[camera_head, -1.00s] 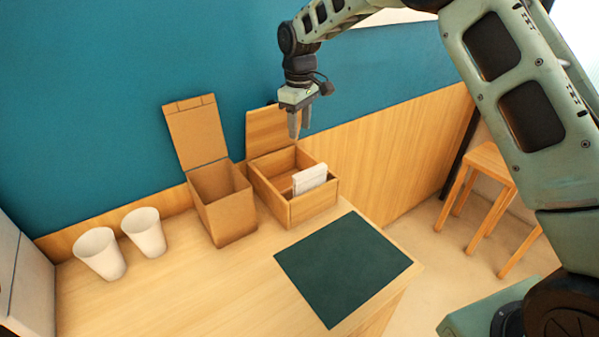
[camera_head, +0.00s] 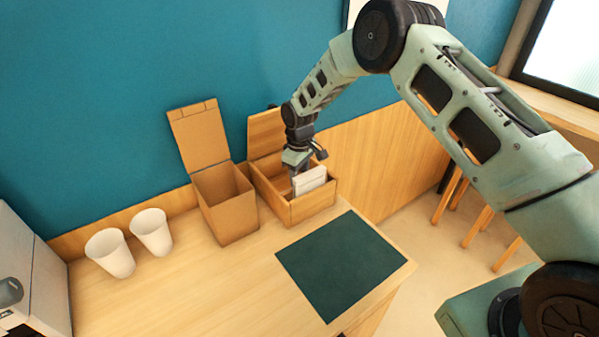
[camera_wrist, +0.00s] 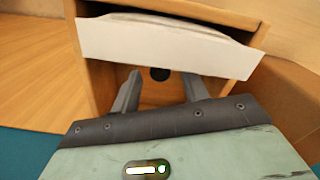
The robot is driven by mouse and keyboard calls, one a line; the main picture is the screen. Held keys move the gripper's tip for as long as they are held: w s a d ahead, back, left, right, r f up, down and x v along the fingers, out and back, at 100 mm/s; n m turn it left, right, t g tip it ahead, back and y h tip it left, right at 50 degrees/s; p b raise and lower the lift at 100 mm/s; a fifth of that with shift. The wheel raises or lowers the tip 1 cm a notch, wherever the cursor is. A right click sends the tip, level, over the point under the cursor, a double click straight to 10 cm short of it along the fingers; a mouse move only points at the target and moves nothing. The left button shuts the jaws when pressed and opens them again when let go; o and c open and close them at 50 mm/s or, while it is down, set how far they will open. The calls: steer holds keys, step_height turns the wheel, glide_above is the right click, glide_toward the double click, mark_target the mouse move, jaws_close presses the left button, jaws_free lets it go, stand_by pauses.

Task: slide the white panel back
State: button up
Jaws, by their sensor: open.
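The white panel (camera_head: 310,181) stands upright across the inside of the open wooden box (camera_head: 306,209), near its front part. It also shows in the wrist view (camera_wrist: 165,44) as a wide white sheet lying across the box. My gripper (camera_wrist: 160,88) is open and empty, with its two fingers reaching down into the box beside the panel. In the head view the gripper (camera_head: 294,180) is at the back side of the panel, and its fingertips are partly hidden. I cannot tell whether a finger touches the panel.
The box's wooden lid (camera_head: 266,133) stands open against the wall. A taller cardboard box (camera_head: 228,211) with a raised lid stands to the left, close by. Two white cups (camera_head: 110,254) are further left. A dark green mat (camera_head: 340,264) lies in front on the counter.

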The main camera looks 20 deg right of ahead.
steer(key=shift+c, duration=0.4)
jaws_close()
steer(key=w+b, duration=0.1)
steer(key=w, duration=0.1)
steer(key=w+a+b, duration=0.1)
steer(key=w+b, duration=0.1)
steer(key=shift+w+a, duration=0.15)
steer(key=shift+a, duration=0.05)
steer(key=shift+o, duration=0.4)
jaws_free()
